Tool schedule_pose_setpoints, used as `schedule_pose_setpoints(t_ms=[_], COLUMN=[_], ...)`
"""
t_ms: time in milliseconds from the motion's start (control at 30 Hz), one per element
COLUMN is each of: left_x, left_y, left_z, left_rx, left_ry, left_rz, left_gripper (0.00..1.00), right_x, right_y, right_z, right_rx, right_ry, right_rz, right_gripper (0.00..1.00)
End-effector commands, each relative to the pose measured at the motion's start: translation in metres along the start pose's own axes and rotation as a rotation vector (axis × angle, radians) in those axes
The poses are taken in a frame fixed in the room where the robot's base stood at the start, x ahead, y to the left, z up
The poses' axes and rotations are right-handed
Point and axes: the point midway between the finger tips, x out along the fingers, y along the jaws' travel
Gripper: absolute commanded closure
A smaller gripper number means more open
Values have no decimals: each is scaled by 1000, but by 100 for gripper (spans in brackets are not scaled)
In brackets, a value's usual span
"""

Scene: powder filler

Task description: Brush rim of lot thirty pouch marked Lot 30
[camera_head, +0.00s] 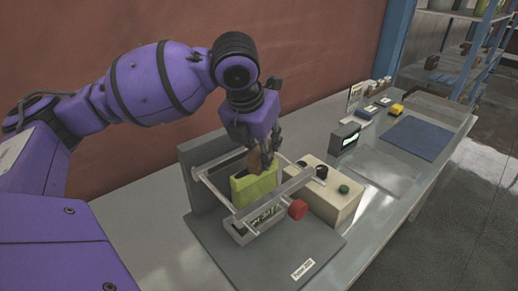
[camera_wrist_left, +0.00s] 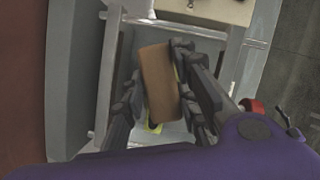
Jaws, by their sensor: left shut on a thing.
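My left gripper (camera_head: 264,152) points down over the clear-railed frame of the filler. It is shut on a brown wooden brush (camera_head: 255,160), which fills the space between the fingers in the left wrist view (camera_wrist_left: 158,85). Bristles are not visible. A yellow-green pouch (camera_head: 253,188) stands upright between the rails, directly below the brush. Only slivers of the pouch show in the wrist view (camera_wrist_left: 153,128), beside and beneath the brush. Whether the brush touches the pouch rim I cannot tell. A label with dark lettering (camera_head: 262,219) is low at the frame's front, too small to read surely. My right gripper is out of view.
A red knob (camera_head: 297,209) sits at the frame's right. A cream box (camera_head: 330,204) with a green button stands beside it. Further along the bench are a dark display box (camera_head: 345,138), a blue mat (camera_head: 417,137) and small items. A red wall (camera_head: 110,40) runs behind.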

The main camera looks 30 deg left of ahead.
Motion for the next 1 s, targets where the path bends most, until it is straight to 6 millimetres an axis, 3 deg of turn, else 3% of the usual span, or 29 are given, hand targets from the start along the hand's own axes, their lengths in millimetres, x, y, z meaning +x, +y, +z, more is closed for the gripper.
schedule_pose_setpoints(t_ms=[333,1000], left_x=[2,7], left_y=[-1,-9], left_z=[0,19], left_rx=[0,0], left_ry=[4,2], left_rz=[0,0], left_gripper=[93,93], right_x=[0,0], right_y=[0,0], right_z=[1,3], right_rx=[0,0], right_ry=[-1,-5], right_rz=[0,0], right_gripper=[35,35])
